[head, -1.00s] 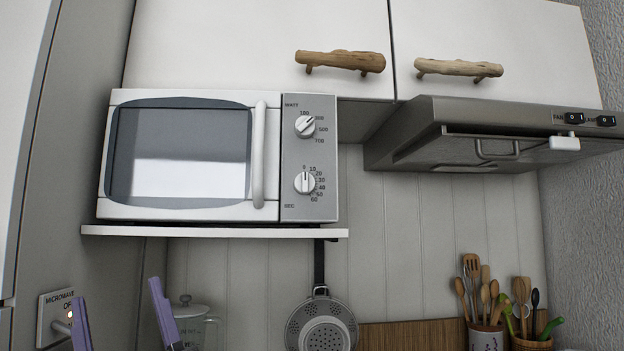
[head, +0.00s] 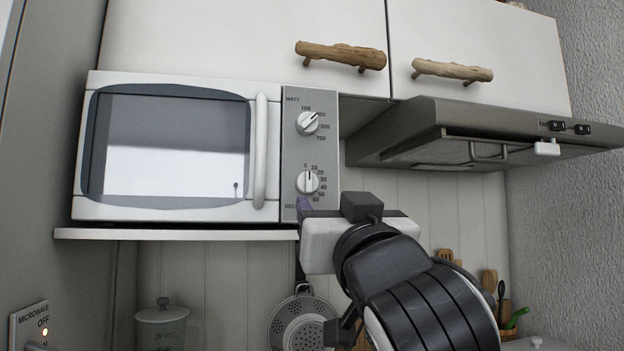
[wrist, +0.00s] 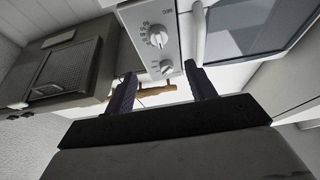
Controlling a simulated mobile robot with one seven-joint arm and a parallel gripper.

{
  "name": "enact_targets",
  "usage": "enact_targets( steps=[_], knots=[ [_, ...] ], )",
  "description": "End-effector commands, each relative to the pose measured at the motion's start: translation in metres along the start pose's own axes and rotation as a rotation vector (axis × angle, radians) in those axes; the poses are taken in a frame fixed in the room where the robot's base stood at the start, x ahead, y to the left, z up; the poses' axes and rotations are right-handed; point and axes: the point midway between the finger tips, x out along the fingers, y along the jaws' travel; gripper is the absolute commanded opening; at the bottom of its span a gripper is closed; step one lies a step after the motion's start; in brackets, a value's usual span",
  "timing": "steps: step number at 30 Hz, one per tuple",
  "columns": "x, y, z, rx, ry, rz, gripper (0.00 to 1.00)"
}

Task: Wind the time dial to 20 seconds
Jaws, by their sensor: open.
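The time dial (head: 307,182) is the lower white knob on the microwave's grey panel. Its pointer mark is roughly upright, near the 0 end of the scale. It also shows in the upside-down wrist view (wrist: 157,36). The watt dial (head: 307,122) sits above it and shows in the wrist view (wrist: 166,68). My gripper (head: 304,205) is just below the time dial in the head view, with a purple fingertip near the panel's lower edge. In the wrist view my gripper (wrist: 160,69) is open and empty, its two fingers spread apart.
The microwave (head: 180,212) stands on a white shelf (head: 170,234), its door handle (head: 260,150) left of the panel. A range hood (head: 420,140) is to the right. Driftwood handles (head: 340,54) are on the cabinets above. A strainer (head: 302,322) hangs below. A microwave switch (head: 38,338) is at lower left.

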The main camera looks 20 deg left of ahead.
Motion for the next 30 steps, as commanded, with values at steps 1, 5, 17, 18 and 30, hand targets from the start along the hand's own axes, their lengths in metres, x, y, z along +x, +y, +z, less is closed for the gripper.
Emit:
enact_targets(
  steps=[1, 5, 17, 18, 30],
  knots=[
    [0.005, 0.000, -0.001, 0.001, -0.003, 0.000, 0.56],
    [0.026, 0.000, -0.002, 0.003, -0.005, 0.000, 0.56],
    [0.109, 0.000, -0.002, 0.001, -0.004, 0.000, 0.56],
    [0.115, 0.000, -0.002, 0.001, -0.002, 0.000, 0.56],
    [0.136, 0.000, 0.001, 0.000, 0.000, -0.001, 0.56]
  ],
)
